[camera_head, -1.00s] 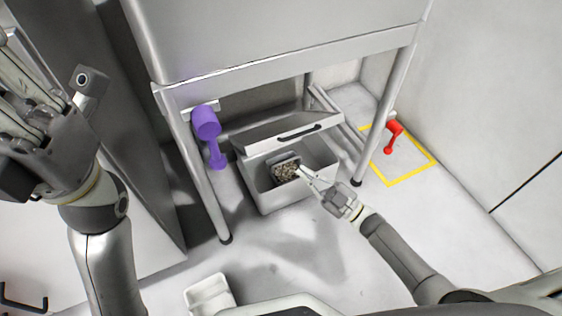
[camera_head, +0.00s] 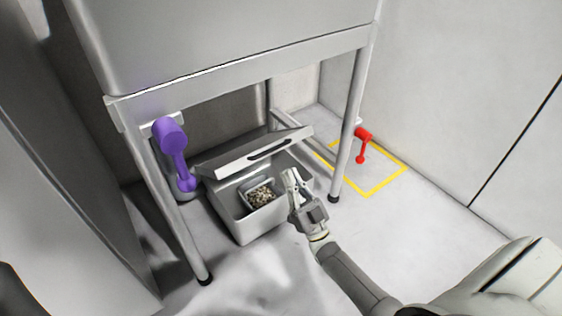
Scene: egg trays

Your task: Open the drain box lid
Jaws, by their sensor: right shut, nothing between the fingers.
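The drain box (camera_head: 249,228) is a grey bin on the floor under the steel table. Its lid (camera_head: 237,160), with a dark handle (camera_head: 268,149), is tilted up at the back, so the box stands open at the front. Inside the box is a small container with a speckled grainy mass (camera_head: 261,196). My right gripper (camera_head: 289,176) is at the box's right front side, below the raised lid. It is shut and empty; I cannot tell whether it touches the box. My left gripper is out of view.
The steel table's legs (camera_head: 350,128) stand on both sides of the box. A yellow outline (camera_head: 370,196) marks the floor at right. Front floor is clear.

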